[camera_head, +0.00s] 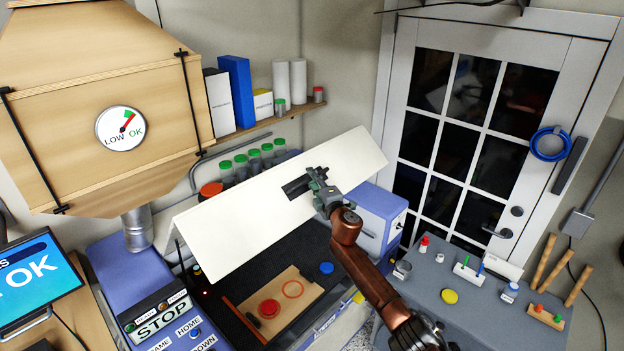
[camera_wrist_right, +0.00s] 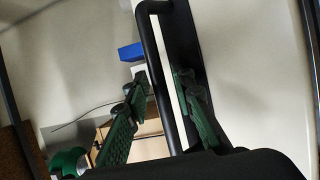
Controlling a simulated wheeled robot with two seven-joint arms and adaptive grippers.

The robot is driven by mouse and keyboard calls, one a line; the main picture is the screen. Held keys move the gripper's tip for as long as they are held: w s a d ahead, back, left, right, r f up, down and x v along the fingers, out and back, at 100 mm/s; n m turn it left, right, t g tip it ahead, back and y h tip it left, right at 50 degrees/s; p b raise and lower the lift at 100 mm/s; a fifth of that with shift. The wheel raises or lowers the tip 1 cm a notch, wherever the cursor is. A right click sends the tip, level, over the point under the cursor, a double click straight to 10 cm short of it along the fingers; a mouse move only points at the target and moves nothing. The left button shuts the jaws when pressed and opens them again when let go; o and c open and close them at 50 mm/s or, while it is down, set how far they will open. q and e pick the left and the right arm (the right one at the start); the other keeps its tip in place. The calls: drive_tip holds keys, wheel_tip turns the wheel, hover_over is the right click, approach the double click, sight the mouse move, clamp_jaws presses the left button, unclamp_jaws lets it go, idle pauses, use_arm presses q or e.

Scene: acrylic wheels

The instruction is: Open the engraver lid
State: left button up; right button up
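The engraver lid (camera_head: 270,210) is a white panel, raised and tilted above the dark engraver bed (camera_head: 318,245), with a wide gap under its front edge. A black handle (camera_head: 299,186) is on its face. My right gripper (camera_head: 318,179) is at the handle, its arm reaching up from the lower right. In the right wrist view the black handle bar (camera_wrist_right: 158,84) runs between the two green fingers (camera_wrist_right: 160,88). The fingers stand apart, with gaps visible beside the bar, so the gripper looks open around it. My left gripper is not in view.
A blue control panel (camera_head: 150,300) stands at left, below a wooden hood (camera_head: 110,110). A grey table (camera_head: 470,300) with small items stands at right. A shelf (camera_head: 262,123) is behind.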

drive_tip(key=shift+s+d+r, duration=0.1)
drive_tip(key=shift+s+d, duration=0.25)
drive_tip(key=shift+s, duration=0.25)
drive_tip(key=v, duration=1)
drive_tip(key=shift+s+f, duration=0.2)
drive_tip(key=shift+s, duration=0.1)
